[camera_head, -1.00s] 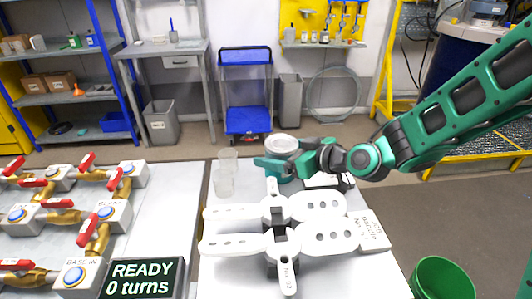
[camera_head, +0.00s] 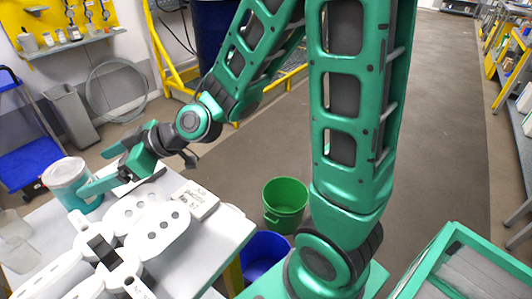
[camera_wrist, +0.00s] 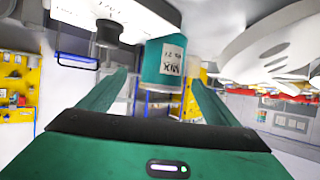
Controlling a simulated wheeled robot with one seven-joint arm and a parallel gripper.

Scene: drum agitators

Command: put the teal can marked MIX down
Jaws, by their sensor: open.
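The teal can marked MIX (camera_head: 66,187) stands upright on the white table (camera_head: 205,255) near its back left, with a pale top. In the wrist view, which is upside down, the can (camera_wrist: 165,62) shows its white MIX label between my two fingers, with a gap on each side. My gripper (camera_head: 95,172) is open beside the can, its fingers level and pointing at it. In the head view the nearer finger overlaps the can's right side; whether it touches cannot be told.
White slotted paddles (camera_head: 160,232) lie in front of the can. A labelled pale block (camera_head: 196,200) lies near the table's right edge. Clear cups (camera_head: 15,245) stand at the left. A green bucket (camera_head: 286,200) and a blue bucket (camera_head: 262,255) stand right of the table.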

